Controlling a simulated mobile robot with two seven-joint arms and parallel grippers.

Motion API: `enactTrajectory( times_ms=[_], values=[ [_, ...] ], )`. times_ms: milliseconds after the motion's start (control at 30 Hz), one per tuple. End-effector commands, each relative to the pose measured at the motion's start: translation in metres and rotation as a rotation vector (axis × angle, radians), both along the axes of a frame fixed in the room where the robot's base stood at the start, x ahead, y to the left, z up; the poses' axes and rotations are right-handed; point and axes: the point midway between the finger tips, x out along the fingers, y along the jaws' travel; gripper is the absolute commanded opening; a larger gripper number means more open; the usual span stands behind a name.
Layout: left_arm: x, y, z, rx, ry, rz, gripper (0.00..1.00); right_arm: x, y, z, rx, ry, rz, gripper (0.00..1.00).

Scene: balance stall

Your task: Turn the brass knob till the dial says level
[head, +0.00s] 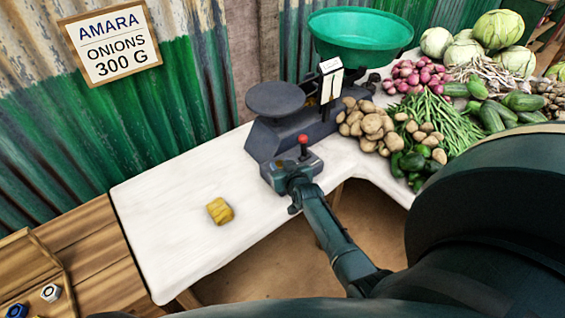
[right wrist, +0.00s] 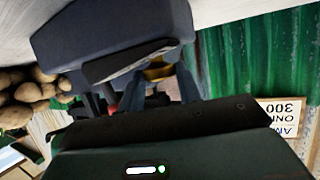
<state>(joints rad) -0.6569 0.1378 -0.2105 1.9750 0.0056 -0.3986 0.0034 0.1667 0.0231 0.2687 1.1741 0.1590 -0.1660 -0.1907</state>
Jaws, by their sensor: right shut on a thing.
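The dark blue-grey balance (head: 268,138) stands on the white table, with a flat round plate (head: 276,98) on its left and a green pan (head: 358,32) at its back right. Its white dial (head: 331,80) faces partly my way, but its reading is too small to make out. My right gripper (head: 290,172) is at the front of the balance. In the right wrist view its fingers (right wrist: 161,82) are shut on the brass knob (right wrist: 157,73), which is partly hidden. The knob is hidden in the head view. My left gripper is not in view.
A yellow block (head: 220,211) lies on the bare left part of the white table (head: 165,205). Potatoes (head: 368,125), onions (head: 415,75), beans and cabbages crowd the right side. A red-topped lever (head: 303,140) stands close to my right gripper. A sign (head: 112,42) reads "AMARA ONIONS 300 G".

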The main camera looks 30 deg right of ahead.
Motion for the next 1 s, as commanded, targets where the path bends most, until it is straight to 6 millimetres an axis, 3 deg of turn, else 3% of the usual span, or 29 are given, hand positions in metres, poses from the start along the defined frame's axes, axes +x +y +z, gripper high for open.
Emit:
enactTrajectory(
  times_ms=[333,367,600,1000],
  values=[
    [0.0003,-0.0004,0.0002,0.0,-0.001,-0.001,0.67,0.0001,0.0008,-0.0004,-0.001,0.0,-0.001,0.11],
    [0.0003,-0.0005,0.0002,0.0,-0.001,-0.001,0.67,0.0001,0.0008,-0.0004,-0.001,0.0,-0.001,0.35],
    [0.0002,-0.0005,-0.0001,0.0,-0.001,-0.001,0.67,0.0001,0.0003,-0.0002,-0.002,0.0,-0.001,0.54],
    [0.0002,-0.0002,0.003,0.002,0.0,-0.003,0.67,0.0002,0.0,0.0035,-0.001,0.0,-0.001,0.56]
  ],
)
